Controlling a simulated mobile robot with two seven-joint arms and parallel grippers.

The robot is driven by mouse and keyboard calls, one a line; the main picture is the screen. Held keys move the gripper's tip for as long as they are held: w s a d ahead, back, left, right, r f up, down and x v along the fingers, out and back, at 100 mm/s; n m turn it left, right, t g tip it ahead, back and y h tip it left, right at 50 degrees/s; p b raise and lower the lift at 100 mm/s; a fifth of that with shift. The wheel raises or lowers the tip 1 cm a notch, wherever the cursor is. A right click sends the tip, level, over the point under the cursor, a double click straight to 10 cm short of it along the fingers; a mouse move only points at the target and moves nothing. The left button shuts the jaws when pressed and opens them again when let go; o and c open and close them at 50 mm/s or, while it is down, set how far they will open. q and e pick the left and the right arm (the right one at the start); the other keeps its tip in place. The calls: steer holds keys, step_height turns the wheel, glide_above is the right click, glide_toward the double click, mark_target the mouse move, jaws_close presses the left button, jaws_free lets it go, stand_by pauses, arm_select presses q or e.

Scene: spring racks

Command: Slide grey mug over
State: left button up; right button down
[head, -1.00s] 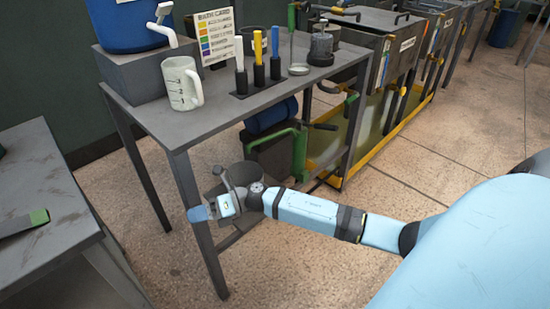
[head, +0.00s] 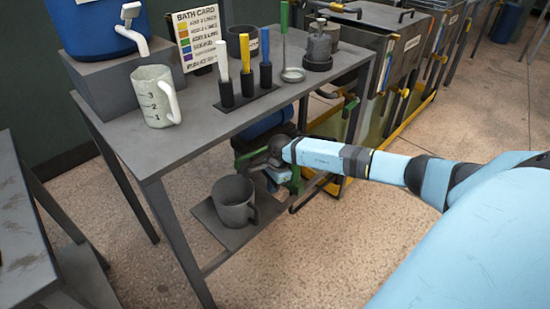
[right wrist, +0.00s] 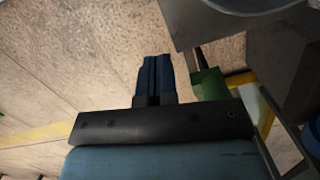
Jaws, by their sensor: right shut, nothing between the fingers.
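The grey mug (head: 232,206) stands upright on the small low shelf (head: 212,222) under the table, its handle towards the right. A round grey edge, seemingly the mug (right wrist: 248,5), shows at the top right of the right wrist view above the shelf plate (right wrist: 187,28). My right gripper (head: 272,185) is right of and behind the mug in the head view, apart from it and partly hidden by its wrist. In the right wrist view its blue fingers (right wrist: 155,68) are shut and empty. My left gripper is not in view.
The table top (head: 190,140) bears a measuring jug (head: 150,95) and another dark mug (head: 236,42). Floor in front is clear.

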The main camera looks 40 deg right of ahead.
mark_target(252, 205)
steer(key=a, duration=0.5)
steer(key=w+a+b, duration=0.1)
steer(key=a, duration=0.2)
steer(key=shift+a, duration=0.2)
steer(key=shift+f+b, duration=0.45)
steer(key=shift+f, duration=0.2)
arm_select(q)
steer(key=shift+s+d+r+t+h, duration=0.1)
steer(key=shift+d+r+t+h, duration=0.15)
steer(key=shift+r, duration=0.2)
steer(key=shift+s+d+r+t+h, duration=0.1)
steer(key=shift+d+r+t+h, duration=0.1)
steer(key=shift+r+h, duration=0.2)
arm_select(e)
steer(key=shift+d+f, duration=0.1)
steer(key=shift+f, duration=0.05)
steer(key=shift+d, duration=0.1)
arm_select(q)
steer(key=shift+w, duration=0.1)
arm_select(e)
steer(key=d, duration=0.3)
steer(key=shift+s+f, duration=0.1)
steer(key=shift+s, duration=0.15)
